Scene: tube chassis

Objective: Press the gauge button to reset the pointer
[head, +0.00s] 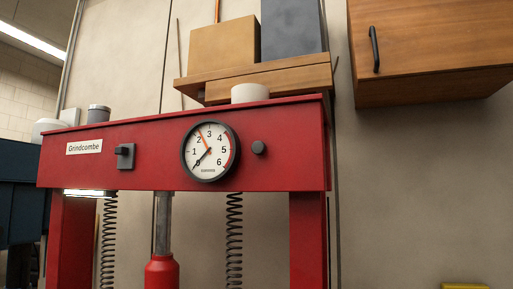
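A round white gauge (215,165) with a black rim is set on the front of the red press beam. A thin black pointer runs from its centre to the lower left, by the low end of the scale. An orange pointer points up and left, between 2 and 3. A small dark round button (259,148) sticks out of the beam just right of the gauge. Neither of my grippers is in view, and nothing touches the button or the gauge.
The red press frame (309,240) has a dark switch (125,156) left of the gauge and two hanging springs below. Boxes stand above it on a wooden shelf (255,82). A wooden cabinet (430,50) hangs upper right. The space before the beam looks clear.

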